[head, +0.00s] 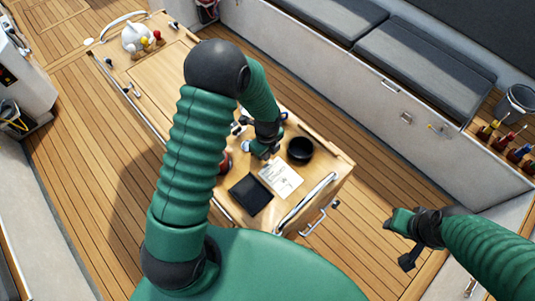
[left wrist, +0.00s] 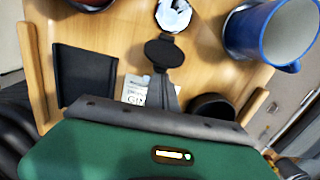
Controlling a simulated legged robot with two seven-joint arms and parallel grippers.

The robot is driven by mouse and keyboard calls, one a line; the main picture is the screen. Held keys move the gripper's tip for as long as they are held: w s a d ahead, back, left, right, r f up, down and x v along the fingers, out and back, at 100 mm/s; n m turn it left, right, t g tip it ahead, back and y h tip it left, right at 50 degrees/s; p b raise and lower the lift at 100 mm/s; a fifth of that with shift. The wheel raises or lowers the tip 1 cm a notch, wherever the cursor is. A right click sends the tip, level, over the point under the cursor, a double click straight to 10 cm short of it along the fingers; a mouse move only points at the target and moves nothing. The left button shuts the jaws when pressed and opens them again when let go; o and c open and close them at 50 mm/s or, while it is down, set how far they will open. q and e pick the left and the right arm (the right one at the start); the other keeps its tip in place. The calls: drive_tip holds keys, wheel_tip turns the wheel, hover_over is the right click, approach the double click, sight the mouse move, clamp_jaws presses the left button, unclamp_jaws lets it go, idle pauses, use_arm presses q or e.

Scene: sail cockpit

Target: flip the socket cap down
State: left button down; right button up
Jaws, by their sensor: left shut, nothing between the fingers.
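A small round white fitting (left wrist: 173,15) with a dark rim, perhaps the socket, lies on the wooden table top at the top of the left wrist view. My left gripper (head: 263,151) is over the table in the head view.
On the table (head: 150,75) are a black cup (head: 300,150), white paper (head: 281,178) and a black flat book (head: 250,194). A blue mug (left wrist: 270,35) stands right of the fitting. A metal rail (head: 305,202) edges the table. Grey cushions (head: 410,60) line the bench behind.

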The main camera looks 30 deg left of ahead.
use_arm(q)
drive_tip(key=shift+r, duration=0.1)
drive_tip(key=shift+r+p, duration=0.15)
drive_tip(key=shift+p, duration=0.2)
drive_tip(key=shift+a+h, duration=0.15)
drive_tip(key=shift+h, duration=0.15)
